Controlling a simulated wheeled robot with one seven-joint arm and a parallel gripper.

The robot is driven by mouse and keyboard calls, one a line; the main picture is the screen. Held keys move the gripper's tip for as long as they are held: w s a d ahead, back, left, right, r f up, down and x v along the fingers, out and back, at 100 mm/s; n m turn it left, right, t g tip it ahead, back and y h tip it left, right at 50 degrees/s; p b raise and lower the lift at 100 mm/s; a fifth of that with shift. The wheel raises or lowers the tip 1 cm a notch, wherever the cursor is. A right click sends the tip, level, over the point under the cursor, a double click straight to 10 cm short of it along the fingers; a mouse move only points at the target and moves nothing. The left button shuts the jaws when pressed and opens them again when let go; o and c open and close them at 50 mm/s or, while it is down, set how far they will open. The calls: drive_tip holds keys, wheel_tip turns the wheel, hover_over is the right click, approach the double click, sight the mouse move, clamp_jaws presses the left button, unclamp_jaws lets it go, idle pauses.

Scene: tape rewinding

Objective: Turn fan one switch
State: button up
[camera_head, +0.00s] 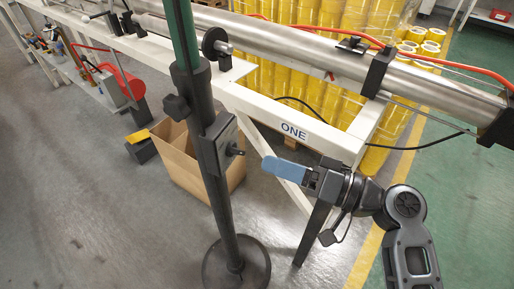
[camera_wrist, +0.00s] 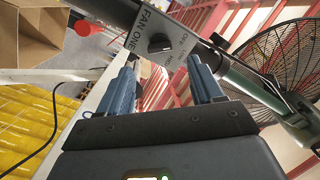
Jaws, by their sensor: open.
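The fan one switch is a black rotary knob (camera_wrist: 159,43) on a grey panel (camera_wrist: 150,35) marked "FAN ONE", ahead of my fingertips in the wrist view. In the head view the switch box (camera_head: 222,145) is fixed to a dark upright stand, with the knob (camera_head: 236,152) sticking out to the right. My gripper (camera_head: 272,166) is to the right of the knob, its blue fingers pointing at it across a small gap. In the wrist view my gripper (camera_wrist: 163,75) is open and empty, with the knob between and beyond its two fingers. It does not touch the knob.
The stand's round base (camera_head: 237,265) is on the floor. A cardboard box (camera_head: 180,165) sits behind the stand. The fan (camera_wrist: 280,60) shows at the right of the wrist view.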

sight(243, 154)
drive_tip(key=p+x, duration=0.1)
drive_tip(key=x, duration=0.6)
drive_tip(key=shift+a, duration=0.15)
drive_tip(key=shift+c, duration=0.5)
drive_tip(key=c, duration=1)
drive_tip(key=shift+o, duration=0.2)
drive_tip(key=shift+m+p, duration=0.3)
drive_tip(key=m+p, duration=0.1)
drive_tip(key=m, duration=0.3)
drive_tip(key=shift+m+p, duration=0.9)
drive_tip(key=shift+m, duration=0.6)
